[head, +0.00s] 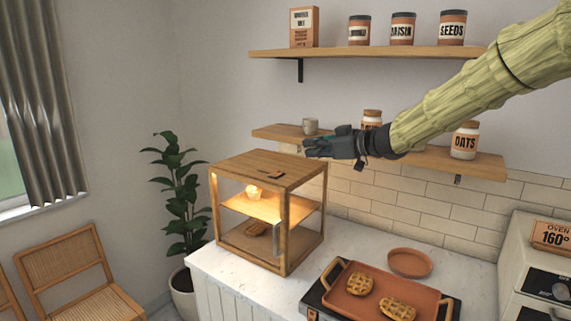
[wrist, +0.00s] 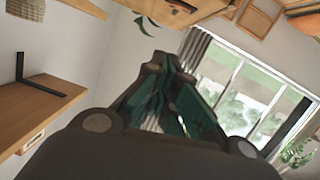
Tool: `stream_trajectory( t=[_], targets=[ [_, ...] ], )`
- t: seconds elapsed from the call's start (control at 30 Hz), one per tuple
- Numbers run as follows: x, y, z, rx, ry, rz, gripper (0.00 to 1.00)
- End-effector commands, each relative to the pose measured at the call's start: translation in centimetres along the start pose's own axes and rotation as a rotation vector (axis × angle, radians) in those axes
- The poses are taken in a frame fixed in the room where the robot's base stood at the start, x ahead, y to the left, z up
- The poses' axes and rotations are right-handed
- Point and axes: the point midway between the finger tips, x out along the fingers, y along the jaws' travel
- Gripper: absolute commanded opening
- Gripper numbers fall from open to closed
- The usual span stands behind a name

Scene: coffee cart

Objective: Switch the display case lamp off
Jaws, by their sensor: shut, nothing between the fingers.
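The wooden display case (head: 318,176) stands on the white counter in the head view. Its lamp (head: 253,191) glows warm yellow inside, above the middle shelf. My gripper (head: 308,147) is shut and empty, pointing left, in the air near the back right of the case top. It appears apart from the case. In the wrist view my gripper's fingers (wrist: 166,65) are together, with nothing between them.
A lower wall shelf (head: 275,132) with a cup (head: 310,126) and jars is close behind my gripper. An upper shelf (head: 360,54) holds a box and several jars. A tray (head: 362,311) with waffles sits right of the case. A plant (head: 182,190) stands left.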

Motion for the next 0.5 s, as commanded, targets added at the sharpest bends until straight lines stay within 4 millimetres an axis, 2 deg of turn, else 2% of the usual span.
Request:
stream_trajectory(
  t=[0.27,0.5],
  targets=[
    [2.4,0.7,0.8,0.008,-0.007,-0.008,0.0],
    [5.4,0.9,0.7,0.008,-0.007,-0.005,0.0]
  ],
)
